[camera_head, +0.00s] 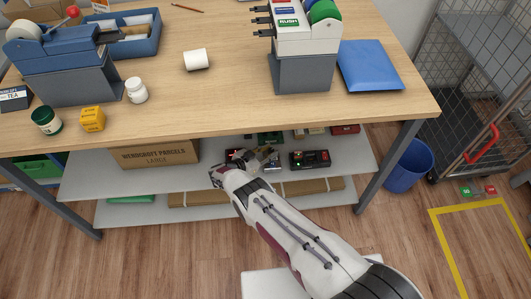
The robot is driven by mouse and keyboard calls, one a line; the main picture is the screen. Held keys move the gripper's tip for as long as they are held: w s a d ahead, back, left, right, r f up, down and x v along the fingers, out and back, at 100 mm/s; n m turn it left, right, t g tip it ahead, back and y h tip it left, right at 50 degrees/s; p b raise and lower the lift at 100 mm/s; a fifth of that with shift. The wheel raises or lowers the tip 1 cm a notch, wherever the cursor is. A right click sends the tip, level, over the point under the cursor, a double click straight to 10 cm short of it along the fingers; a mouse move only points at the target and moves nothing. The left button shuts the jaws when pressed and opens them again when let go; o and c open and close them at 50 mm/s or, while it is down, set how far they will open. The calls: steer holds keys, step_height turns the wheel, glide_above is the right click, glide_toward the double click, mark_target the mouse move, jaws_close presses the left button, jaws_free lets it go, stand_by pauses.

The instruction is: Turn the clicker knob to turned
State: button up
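My arm reaches from the lower right to the counter's front edge, and my gripper (268,158) is in front of the shelf below the tabletop. It is small and partly turned away, so I cannot tell whether its fingers are open or shut. No part is clearly recognisable as the clicker knob. A blue dispenser (65,75) stands at the left of the tabletop, with a red ball (73,11) by its upper end. A white and grey label machine (303,70) with black prongs on its left side stands right of centre.
A cardboard box (155,154) and a black case (310,159) sit on the shelf (92,182). Jars, a yellow box (92,119), a white roll (196,59) and a blue envelope (369,65) lie on the tabletop. A blue bin (409,166) and cage trolley stand right.

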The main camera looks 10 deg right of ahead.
steer(key=shift+s+a, duration=0.1)
steer(key=shift+a, duration=0.05)
steer(key=v, duration=1.1)
steer(key=shift+a+r, duration=0.25)
stand_by(0.3)
steer(key=shift+s+d, duration=0.1)
steer(key=shift+d, duration=0.05)
